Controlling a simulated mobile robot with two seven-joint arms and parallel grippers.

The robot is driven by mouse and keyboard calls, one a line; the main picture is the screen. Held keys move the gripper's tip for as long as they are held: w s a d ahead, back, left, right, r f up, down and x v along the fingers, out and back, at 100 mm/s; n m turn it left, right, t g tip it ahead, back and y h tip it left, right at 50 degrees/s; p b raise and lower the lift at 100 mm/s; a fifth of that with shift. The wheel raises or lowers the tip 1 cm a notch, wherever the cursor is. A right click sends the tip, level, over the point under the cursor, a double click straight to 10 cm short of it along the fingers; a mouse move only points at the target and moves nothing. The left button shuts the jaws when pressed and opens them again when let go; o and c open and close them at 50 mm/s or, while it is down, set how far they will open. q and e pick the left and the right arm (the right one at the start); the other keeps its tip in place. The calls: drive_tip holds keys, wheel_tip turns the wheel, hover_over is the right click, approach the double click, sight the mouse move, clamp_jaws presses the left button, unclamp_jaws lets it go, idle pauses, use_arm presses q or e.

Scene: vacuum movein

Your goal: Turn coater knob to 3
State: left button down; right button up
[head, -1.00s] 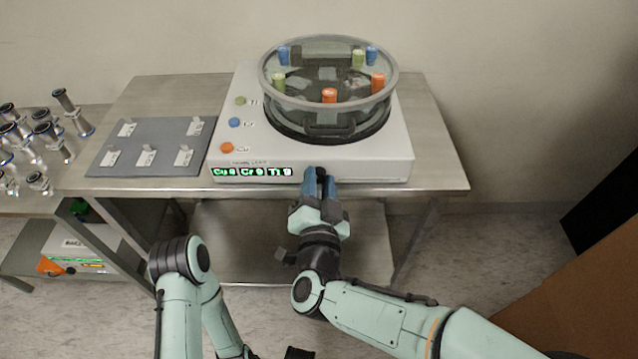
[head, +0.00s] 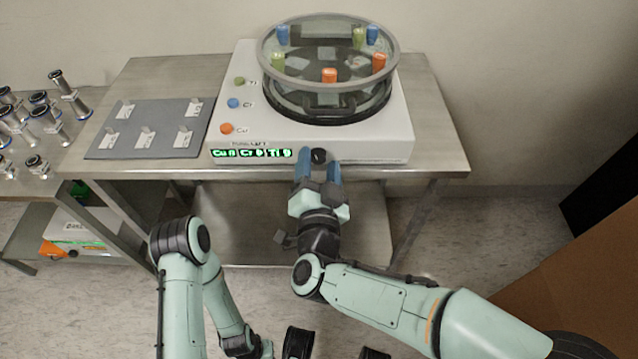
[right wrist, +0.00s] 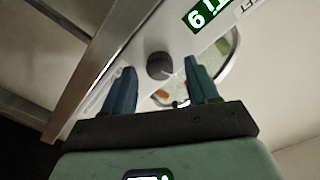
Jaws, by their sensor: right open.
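The coater (head: 370,149) is a white box on the metal table, with a round glass chamber (head: 328,70) on top. Its front face has a green-lit display (head: 252,153) reading Cu, Cr and Ti with digits; the digits are hard to read. The black coater knob (head: 318,156) is right of the display. My right gripper (head: 318,168) is open at the front face, with one blue finger on each side of the knob. In the right wrist view the knob (right wrist: 159,66) sits between and just beyond the spread fingertips, apparently untouched. My left arm is at the lower left; its gripper is not clearly visible.
A grey mat (head: 148,128) with several small labelled holders lies left of the coater. Several metal fittings (head: 40,118) stand on a side table at far left, with a boxed device (head: 82,228) on its lower shelf. A brown panel (head: 590,270) is at the right.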

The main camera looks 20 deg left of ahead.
use_arm(q)
drive_tip(key=shift+t, duration=0.9)
drive_tip(key=w+r, duration=0.1)
drive_tip(key=w+r+p, duration=0.1)
drive_tip(key=w, duration=0.1)
drive_tip(key=w+r+p, duration=0.1)
drive_tip(key=w, duration=0.1)
drive_tip(key=shift+d, duration=0.3)
use_arm(e)
drive_tip(key=v, duration=1.3)
use_arm(q)
drive_tip(key=shift+s, duration=0.1)
